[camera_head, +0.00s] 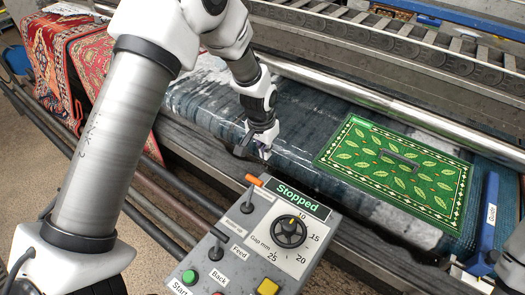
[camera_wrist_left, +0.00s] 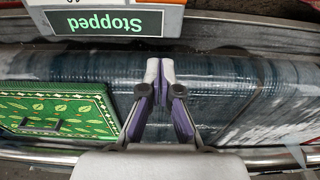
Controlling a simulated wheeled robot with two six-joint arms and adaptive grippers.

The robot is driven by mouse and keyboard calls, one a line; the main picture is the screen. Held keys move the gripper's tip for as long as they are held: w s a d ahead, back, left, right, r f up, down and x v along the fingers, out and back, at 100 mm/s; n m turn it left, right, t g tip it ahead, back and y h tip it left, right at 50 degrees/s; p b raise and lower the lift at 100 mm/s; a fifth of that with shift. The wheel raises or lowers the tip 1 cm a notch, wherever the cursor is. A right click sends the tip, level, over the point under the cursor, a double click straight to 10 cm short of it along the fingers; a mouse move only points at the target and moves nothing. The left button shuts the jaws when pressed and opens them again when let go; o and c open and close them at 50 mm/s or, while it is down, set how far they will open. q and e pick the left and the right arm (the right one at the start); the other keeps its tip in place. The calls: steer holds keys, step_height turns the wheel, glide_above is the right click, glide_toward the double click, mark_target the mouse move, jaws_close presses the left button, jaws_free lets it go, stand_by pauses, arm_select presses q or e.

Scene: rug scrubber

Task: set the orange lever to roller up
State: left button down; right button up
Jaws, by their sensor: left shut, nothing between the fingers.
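The orange lever (camera_head: 253,181) stands at the upper left corner of the grey control box (camera_head: 335,240) in the head view. Its orange grip tilts up and to the left, toward the machine. A label beside its base appears to read "Roller up", in small print. My left gripper (camera_head: 264,153) hangs just beyond the lever, over the edge of the wet blue-grey rug bed, apart from the lever. In the left wrist view its fingertips (camera_wrist_left: 160,68) are together and empty. My right gripper is not in view.
The display (camera_head: 302,197) reads "Stopped"; it also shows upside down in the wrist view (camera_wrist_left: 105,22). The box has a black gap dial (camera_head: 289,232), a feed lever (camera_head: 215,252) and buttons. A green leaf-patterned rug (camera_head: 395,170) lies on the bed by a blue guide (camera_head: 489,212).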

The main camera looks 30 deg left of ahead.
mark_target(251, 193)
arm_select(q)
steer(key=s+f+p, duration=0.3)
steer(key=f, duration=0.2)
steer(key=shift+s+a+f+p, duration=0.2)
steer(key=shift+a+f+p, duration=0.05)
steer(key=shift+f+p, duration=0.15)
steer(key=shift+w, duration=0.15)
